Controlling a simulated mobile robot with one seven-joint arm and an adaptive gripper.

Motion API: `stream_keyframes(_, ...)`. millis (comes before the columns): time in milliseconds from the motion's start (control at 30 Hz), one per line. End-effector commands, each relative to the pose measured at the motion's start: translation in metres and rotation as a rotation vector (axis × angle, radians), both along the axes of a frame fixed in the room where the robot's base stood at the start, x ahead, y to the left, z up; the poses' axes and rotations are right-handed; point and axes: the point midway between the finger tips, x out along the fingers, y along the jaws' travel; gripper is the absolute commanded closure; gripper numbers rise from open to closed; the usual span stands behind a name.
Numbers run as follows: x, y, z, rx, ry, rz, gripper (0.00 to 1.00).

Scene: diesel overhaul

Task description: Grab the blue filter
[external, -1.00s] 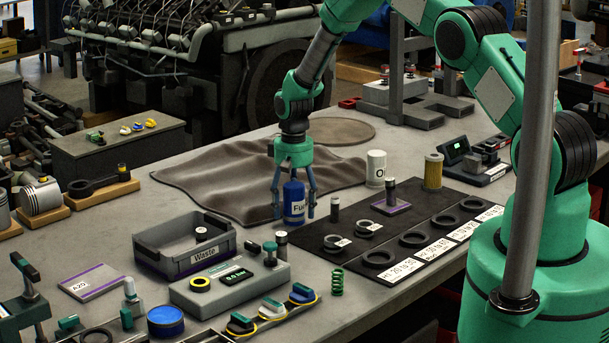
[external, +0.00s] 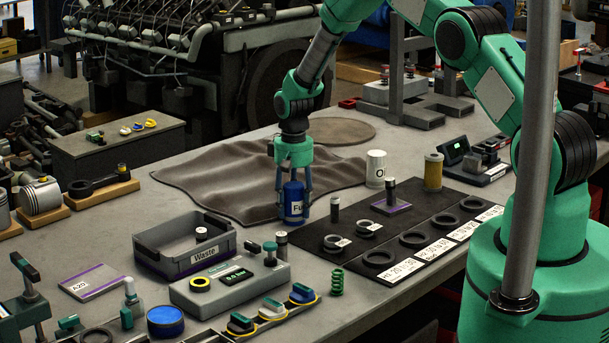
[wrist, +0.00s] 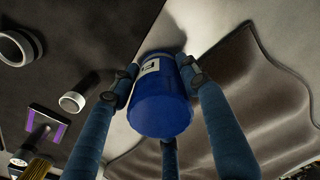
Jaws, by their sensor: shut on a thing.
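The blue filter (external: 293,206) is a blue canister with a white label reading "Fu…", upright on the workbench at the edge of the brown cloth. My gripper (external: 293,208) points straight down over it, with its fingers closed in around its sides. In the wrist view the blue filter (wrist: 161,103) sits between the fingers of my gripper (wrist: 160,85), which touch it on the left and right, with a further finger below. The fingers hide part of the label.
A white canister (external: 376,169) and a yellow filter (external: 433,172) stand to the right. A black mat (external: 335,263) with rings lies at right front. A grey Waste bin (external: 184,265) is at left front. The brown cloth (external: 225,180) lies behind and left.

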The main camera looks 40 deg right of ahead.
Motion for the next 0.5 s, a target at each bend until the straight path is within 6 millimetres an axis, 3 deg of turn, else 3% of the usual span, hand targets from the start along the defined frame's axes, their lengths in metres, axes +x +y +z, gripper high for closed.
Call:
stream_keyframes(267,0.001,0.0,0.015,-0.001,-0.003,0.0,0.91)
stream_keyframes(500,0.001,0.0,0.046,-0.001,-0.004,0.0,0.91)
